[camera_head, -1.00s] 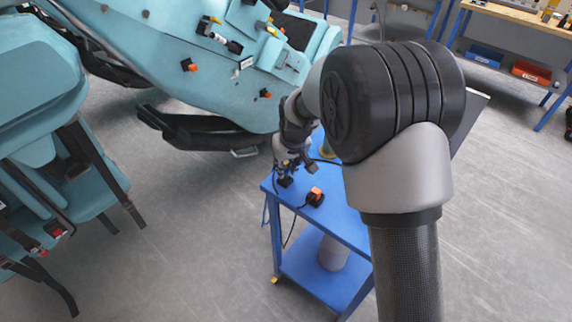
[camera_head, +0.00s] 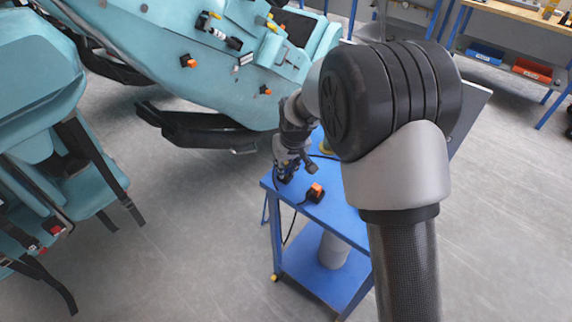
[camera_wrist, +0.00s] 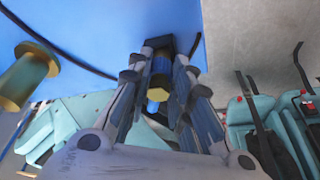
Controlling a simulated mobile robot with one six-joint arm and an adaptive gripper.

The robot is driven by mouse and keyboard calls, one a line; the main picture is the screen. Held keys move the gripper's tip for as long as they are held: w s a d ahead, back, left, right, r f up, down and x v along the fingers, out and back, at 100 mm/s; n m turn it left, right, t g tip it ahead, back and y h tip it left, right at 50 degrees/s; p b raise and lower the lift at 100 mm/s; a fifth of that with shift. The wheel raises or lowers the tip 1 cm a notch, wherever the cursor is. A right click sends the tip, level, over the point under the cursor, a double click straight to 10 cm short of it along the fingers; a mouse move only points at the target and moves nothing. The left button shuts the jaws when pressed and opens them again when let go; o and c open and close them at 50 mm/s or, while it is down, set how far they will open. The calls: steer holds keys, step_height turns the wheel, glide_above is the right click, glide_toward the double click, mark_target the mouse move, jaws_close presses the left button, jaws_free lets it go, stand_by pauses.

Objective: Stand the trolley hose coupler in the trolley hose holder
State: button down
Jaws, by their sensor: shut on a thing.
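My gripper (camera_head: 287,172) is low over the left corner of the blue trolley (camera_head: 338,211). In the wrist view my gripper (camera_wrist: 163,72) is shut on the hose coupler (camera_wrist: 160,88), a piece with a brass hexagonal part and blue parts. A black block (camera_wrist: 166,43), probably the hose holder, shows at the fingertips by the coupler. I cannot tell whether the coupler sits in it or only meets it. In the head view the gripper hides the coupler and most of that spot.
A black block with an orange top (camera_head: 315,192) stands on the trolley close to my gripper. A brass cylinder (camera_wrist: 24,78) stands at left in the wrist view. A dark hose (camera_wrist: 65,52) crosses the trolley top. Teal coaster cars (camera_head: 215,75) lie behind and left.

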steer(key=c, duration=1.4)
jaws_free()
steer(key=shift+o, duration=0.2)
steer(key=v, duration=1.2)
